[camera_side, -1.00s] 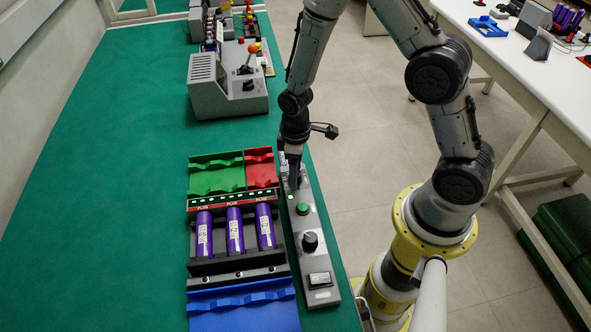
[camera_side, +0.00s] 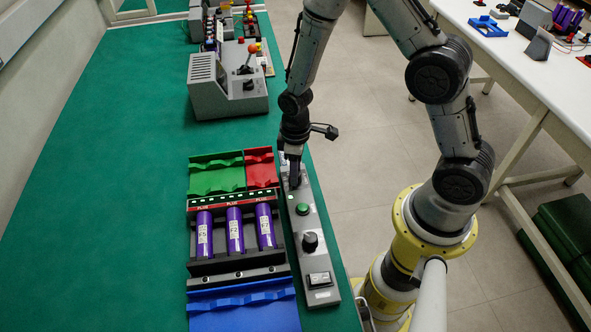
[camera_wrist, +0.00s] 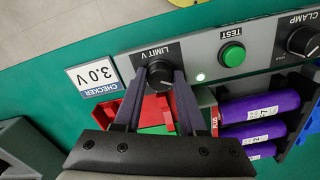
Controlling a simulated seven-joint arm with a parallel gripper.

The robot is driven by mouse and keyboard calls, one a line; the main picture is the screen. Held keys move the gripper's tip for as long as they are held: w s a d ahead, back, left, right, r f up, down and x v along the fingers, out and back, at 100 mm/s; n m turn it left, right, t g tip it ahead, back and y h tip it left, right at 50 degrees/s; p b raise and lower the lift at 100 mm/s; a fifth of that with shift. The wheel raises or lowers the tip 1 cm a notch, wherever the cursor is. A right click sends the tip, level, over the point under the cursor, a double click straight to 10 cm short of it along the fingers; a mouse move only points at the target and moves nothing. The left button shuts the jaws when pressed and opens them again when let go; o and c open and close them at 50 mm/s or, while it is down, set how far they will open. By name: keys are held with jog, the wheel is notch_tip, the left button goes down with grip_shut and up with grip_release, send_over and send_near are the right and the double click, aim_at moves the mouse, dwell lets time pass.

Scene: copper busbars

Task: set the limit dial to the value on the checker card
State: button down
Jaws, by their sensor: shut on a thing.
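The limit dial (camera_wrist: 159,72) is a black knob on a grey panel, beside the label LIMIT V. My gripper (camera_wrist: 160,80) is shut on it, with one finger on each side; the fingers hide parts of its scale, and I cannot read its setting. The checker card (camera_wrist: 95,76) is white with a blue CHECKER band and reads 3.0 V. It lies left of the dial in the wrist view. In the side view my gripper (camera_side: 294,182) points down onto the far end of the control panel (camera_side: 325,297) and hides the dial.
A green TEST button (camera_wrist: 232,54) and a black CLAMP knob (camera_wrist: 303,41) sit along the panel. A rocker switch (camera_side: 319,281) is at its near end. The green mat at left is clear.

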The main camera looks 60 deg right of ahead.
jog(key=m, duration=0.4)
jog(key=shift+m, duration=1.8)
jog(key=shift+c, duration=2.4)
grip_release()
notch_tip(320, 180, up, 14)
